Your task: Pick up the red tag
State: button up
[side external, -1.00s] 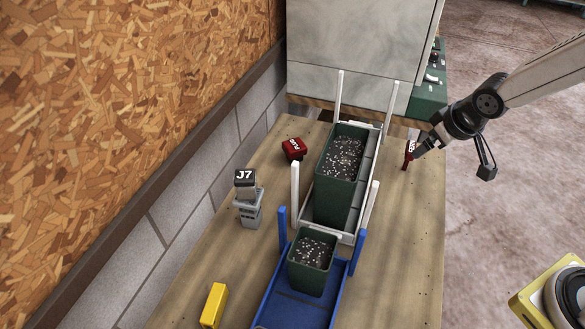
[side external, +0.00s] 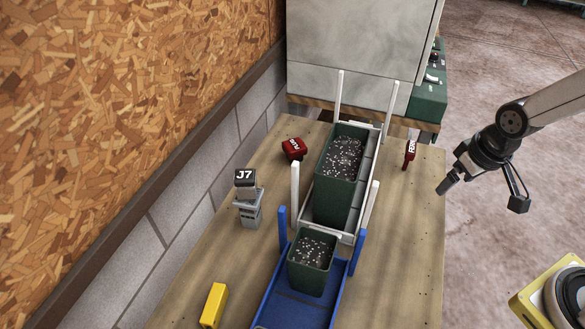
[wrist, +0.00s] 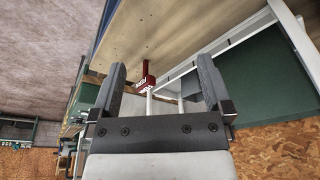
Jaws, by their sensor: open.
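A second red piece (side external: 294,148) with white lettering lies on the table left of the tall pot.
A white rack (side external: 348,238) holds a tall dark green pot (side external: 333,203). A blue tray (side external: 287,308) holds a smaller pot (side external: 311,278). A grey J7 piece (side external: 247,207) and yellow block (side external: 213,305) stand left. A grey cabinet (side external: 355,55) closes the back.

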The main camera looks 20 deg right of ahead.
jog(key=shift+r, duration=0.1)
dwell(0.5)
notch_tip(320, 180, up, 4)
jog(key=m+t+y, duration=0.7)
jog(key=m+y, duration=0.2)
jog(key=m, duration=1.8)
send_over(411, 145)
jog(key=s+d, duration=0.4)
jog(key=shift+y, duration=0.3)
jog(key=f, duration=1)
jog(key=shift+s+a+f, duration=0.1)
jog(key=shift+s+a, duration=0.05)
jog(key=shift+s, duration=0.1)
jog(key=shift+f, duration=0.5)
jog(key=shift+x, duration=1.35)
